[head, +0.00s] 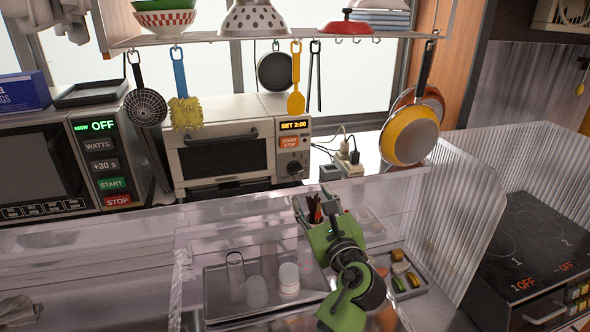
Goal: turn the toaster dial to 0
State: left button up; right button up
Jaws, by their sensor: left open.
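The toaster oven (222,150) stands on the counter behind a clear panel. Its display (294,125) reads "SET 2:00", with an orange start/stop button below it. The round dark dial (293,168) is at the lower right of the toaster's front, and its pointer setting is too small to read. My left gripper (318,203), on the green arm, is open. Its fingertips point up toward the toaster and appear just below and right of the dial, apart from it. Small reddish sticks show between the fingers, seemingly in a holder behind. My right gripper is not in view.
A microwave (52,168) stands left of the toaster. Utensils and pans (410,135) hang above from the rack (240,40). A power strip (349,163) lies right of the toaster. Clear panels (400,205) cross the front, with trays (215,297) below. A stove (535,245) is at right.

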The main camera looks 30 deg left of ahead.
aim_at(297, 171)
pick_arm(q)
jog(key=p+x, duration=0.2)
jog(key=x, duration=0.9)
jog(key=shift+r, duration=0.15)
jog(key=shift+w+a, duration=0.4)
jog(key=shift+a, duration=0.05)
jog(key=shift+w+a, duration=0.15)
jog(key=shift+a, duration=0.05)
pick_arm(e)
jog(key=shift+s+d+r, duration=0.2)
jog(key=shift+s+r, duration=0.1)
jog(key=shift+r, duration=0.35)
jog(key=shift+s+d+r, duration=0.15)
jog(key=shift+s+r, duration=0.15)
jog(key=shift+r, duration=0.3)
pick_arm(q)
jog(key=c, duration=1.1)
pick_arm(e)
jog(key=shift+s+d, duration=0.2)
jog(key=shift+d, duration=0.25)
